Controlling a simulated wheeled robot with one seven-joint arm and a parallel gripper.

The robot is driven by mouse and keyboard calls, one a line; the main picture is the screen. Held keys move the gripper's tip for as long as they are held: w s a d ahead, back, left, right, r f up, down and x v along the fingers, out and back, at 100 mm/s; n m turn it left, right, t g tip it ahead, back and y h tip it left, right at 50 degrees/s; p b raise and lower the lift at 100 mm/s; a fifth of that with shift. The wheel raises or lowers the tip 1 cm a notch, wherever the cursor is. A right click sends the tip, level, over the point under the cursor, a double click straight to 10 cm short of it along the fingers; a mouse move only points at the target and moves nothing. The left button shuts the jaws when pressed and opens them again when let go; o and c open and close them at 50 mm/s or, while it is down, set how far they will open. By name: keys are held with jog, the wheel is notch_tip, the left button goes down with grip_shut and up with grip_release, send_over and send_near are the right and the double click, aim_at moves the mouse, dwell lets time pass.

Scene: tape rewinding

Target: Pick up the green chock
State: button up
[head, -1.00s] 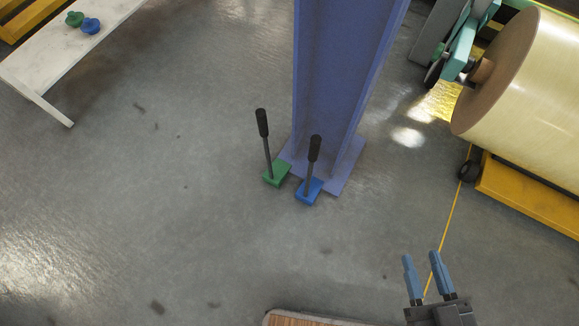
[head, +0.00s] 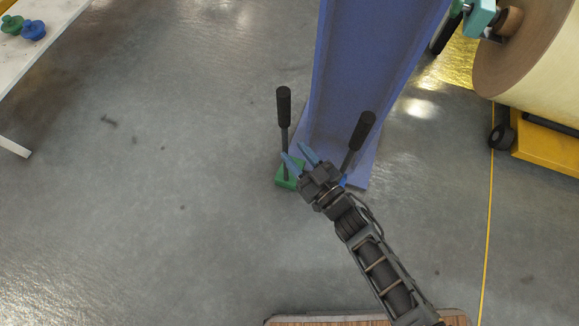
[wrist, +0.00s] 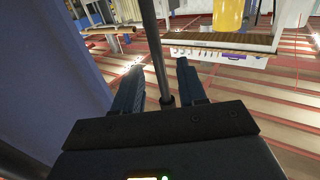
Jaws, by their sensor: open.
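The green chock (head: 283,180) stands on the floor at the foot of the blue column, with a dark upright handle ending in a thick black grip. My gripper (head: 293,151) is open, low beside the column, with its blue fingertips close to this handle. In the wrist view, a dark rod (wrist: 157,60), which looks like that handle, stands between the fingers of my gripper (wrist: 158,66). I cannot tell whether either finger touches it. My gripper hides part of the green base.
A blue chock (head: 362,130) stands just right of my gripper, its base mostly hidden behind it. The blue column (head: 365,60) rises right behind both chocks. A white table (head: 50,50) with green and blue pieces is at upper left. The floor on the left is clear.

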aim_at(287, 143)
jog(key=x, duration=0.1)
jog(key=b+x, duration=0.1)
jog(key=x, duration=0.1)
jog(key=b+x, duration=0.1)
jog(key=shift+w+f, duration=0.25)
jog(key=shift+f, duration=0.15)
jog(key=shift+w+a+r, duration=0.1)
jog(key=shift+w+a, duration=0.2)
jog(key=shift+w, duration=0.15)
jog(key=shift+c, duration=0.4)
grip_shut()
jog(key=shift+r, duration=0.15)
dwell(0.3)
